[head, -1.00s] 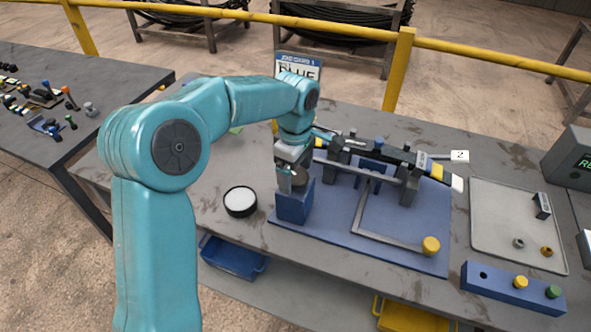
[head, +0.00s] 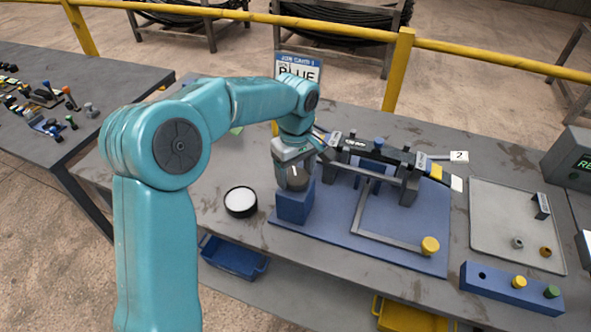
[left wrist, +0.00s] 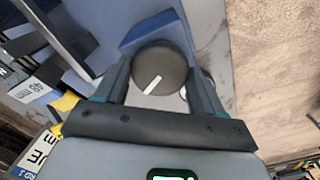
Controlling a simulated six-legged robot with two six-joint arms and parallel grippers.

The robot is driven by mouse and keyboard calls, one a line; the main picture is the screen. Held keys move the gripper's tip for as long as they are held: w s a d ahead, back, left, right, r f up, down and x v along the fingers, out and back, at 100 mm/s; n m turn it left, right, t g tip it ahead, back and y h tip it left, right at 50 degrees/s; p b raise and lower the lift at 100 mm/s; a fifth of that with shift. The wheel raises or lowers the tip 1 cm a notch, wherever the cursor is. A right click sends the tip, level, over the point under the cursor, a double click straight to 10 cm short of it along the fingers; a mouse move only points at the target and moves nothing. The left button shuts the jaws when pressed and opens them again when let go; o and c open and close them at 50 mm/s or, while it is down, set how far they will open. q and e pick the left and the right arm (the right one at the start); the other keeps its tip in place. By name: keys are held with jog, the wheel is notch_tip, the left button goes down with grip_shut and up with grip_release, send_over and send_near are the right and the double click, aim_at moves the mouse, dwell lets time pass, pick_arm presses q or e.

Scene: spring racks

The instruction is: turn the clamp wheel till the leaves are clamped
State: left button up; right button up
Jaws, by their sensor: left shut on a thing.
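The clamp wheel (head: 297,180) is a dark round knob on top of a blue block (head: 294,205) at the left end of the fixture. In the left wrist view the wheel (left wrist: 161,70) carries a white mark that slants up to the right. My left gripper (head: 294,172) comes down on the wheel from above and is shut on it, one finger on each side. The leaves (head: 408,157) lie as a dark bar across the fixture's black posts; the gripper and wrist hide their left end. I cannot tell whether they are clamped. My right gripper is not in view.
A round black dish with a white top (head: 240,201) stands left of the blue block. A grey tray (head: 500,245) with small parts and a blue peg block (head: 480,287) are on the right.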

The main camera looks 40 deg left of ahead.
aim_at(296, 176)
pick_arm(q)
jog(key=m, duration=0.5)
jog(key=shift+r+m+p, duration=0.15)
jog(key=shift+m+p, duration=0.2)
jog(key=shift+m, duration=0.05)
jog(key=shift+w, duration=0.1)
dwell(0.3)
jog(key=o, duration=0.9)
jog(key=shift+o, duration=0.7)
jog(key=shift+r, duration=0.3)
notch_tip(296, 176, up, 16)
jog(key=p, duration=0.1)
jog(key=shift+f, duration=0.15)
